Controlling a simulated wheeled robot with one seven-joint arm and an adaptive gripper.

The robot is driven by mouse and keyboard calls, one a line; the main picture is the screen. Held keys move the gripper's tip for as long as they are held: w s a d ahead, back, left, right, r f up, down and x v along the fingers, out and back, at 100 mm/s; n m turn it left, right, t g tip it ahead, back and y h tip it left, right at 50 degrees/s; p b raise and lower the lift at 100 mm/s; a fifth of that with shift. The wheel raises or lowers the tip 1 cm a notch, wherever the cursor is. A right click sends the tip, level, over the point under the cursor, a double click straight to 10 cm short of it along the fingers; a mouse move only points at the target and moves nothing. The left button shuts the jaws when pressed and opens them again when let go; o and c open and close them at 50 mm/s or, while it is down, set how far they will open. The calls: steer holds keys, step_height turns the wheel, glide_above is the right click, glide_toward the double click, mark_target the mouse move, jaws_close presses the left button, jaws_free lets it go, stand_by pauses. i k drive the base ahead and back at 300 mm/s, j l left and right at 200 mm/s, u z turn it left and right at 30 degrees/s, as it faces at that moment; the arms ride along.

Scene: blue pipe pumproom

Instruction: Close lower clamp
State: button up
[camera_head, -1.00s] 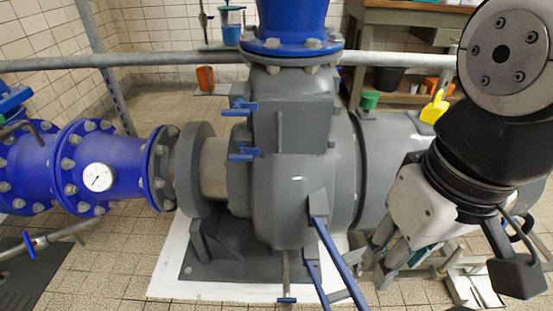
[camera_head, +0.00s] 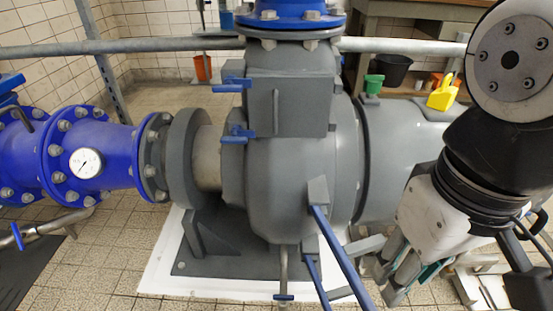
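The lower clamp (camera_head: 238,133) is a small blue handle on the left side of the grey pump housing, lying roughly level. A similar blue upper clamp (camera_head: 232,84) sits above it near the top of the housing. My gripper (camera_head: 377,281) hangs at the lower right, in front of the pump's right part, with its fingers pointing down and left. It is well apart from both clamps and no held object shows. Its fingers overlap in this view, so their opening is unclear.
The grey pump (camera_head: 290,190) fills the middle. A blue diagonal bar (camera_head: 340,257) rises in front of it. Blue flanged pipe with a gauge (camera_head: 85,163) is at left. A horizontal rail (camera_head: 150,47) runs behind. Tiled floor (camera_head: 110,250) is open at front left.

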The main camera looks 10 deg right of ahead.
mark_target(325, 298)
steer(key=k+j, duration=0.1)
steer(key=j, duration=0.15)
steer(key=l+u, duration=0.1)
steer(key=u, duration=0.8)
steer(key=l+u, duration=0.15)
steer(key=u, duration=0.35)
steer(key=l+u, duration=0.1)
steer(key=u, duration=0.8)
steer(key=k+l+u, duration=0.1)
steer(key=u, duration=0.35)
steer(key=k+l+u, duration=0.25)
steer(key=k, duration=0.2)
steer(key=k+j+z, duration=0.1)
steer(key=k+z, duration=0.7)
steer(key=k+j+z, duration=0.1)
steer(key=k+z, duration=0.35)
steer(key=k, duration=0.15)
steer(key=k+j+u, duration=0.1)
